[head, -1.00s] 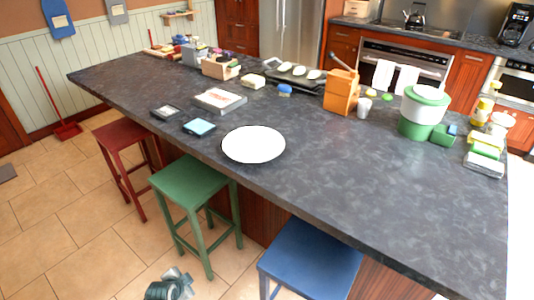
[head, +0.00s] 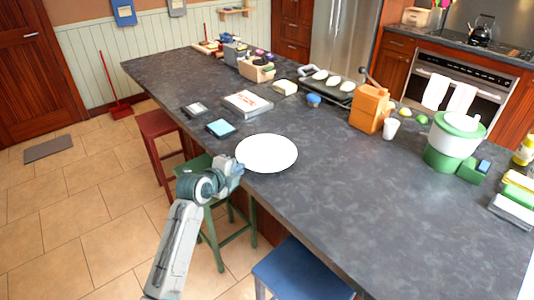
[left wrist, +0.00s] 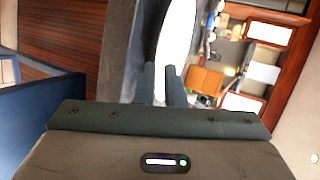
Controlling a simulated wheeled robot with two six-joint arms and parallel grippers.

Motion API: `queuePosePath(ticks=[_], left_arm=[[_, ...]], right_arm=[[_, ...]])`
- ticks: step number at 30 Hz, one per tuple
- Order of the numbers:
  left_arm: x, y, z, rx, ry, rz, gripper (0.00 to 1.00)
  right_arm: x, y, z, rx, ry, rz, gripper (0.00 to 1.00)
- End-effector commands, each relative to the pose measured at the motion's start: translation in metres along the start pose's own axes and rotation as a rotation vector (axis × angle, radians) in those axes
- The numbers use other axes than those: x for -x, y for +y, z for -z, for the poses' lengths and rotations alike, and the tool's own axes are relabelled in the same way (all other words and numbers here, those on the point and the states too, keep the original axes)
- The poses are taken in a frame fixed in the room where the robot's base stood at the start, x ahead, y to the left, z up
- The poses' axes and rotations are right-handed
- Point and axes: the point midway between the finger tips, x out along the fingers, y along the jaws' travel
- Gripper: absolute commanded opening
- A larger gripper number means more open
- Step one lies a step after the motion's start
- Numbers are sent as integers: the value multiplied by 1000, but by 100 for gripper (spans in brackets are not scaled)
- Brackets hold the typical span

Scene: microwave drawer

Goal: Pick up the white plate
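The white plate (head: 266,153) lies flat on the dark stone counter (head: 330,190), close to its near edge. My left gripper (head: 236,166) is at the plate's near-left rim in the head view. In the left wrist view, the gripper's two dark fingers (left wrist: 160,84) stand a little apart, with a narrow gap between them. I cannot tell whether the fingers touch the rim. My right gripper is not in view.
A tablet-like blue item (head: 220,128) and a boxed book (head: 247,104) lie left of the plate. A green stool (head: 232,232) and a blue stool (head: 302,272) stand below the counter edge.

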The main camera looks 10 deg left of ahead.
Motion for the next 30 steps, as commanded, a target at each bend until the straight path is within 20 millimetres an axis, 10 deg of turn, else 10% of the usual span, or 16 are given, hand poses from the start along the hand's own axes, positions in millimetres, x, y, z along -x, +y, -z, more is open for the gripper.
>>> queuePosePath(ticks=[15, 30], left_arm=[[-52, 1, 0, 1, 0, -2, 9], [-54, 1, 0, 0, -1, 2, 0]], right_arm=[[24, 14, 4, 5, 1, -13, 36], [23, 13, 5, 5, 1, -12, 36]])
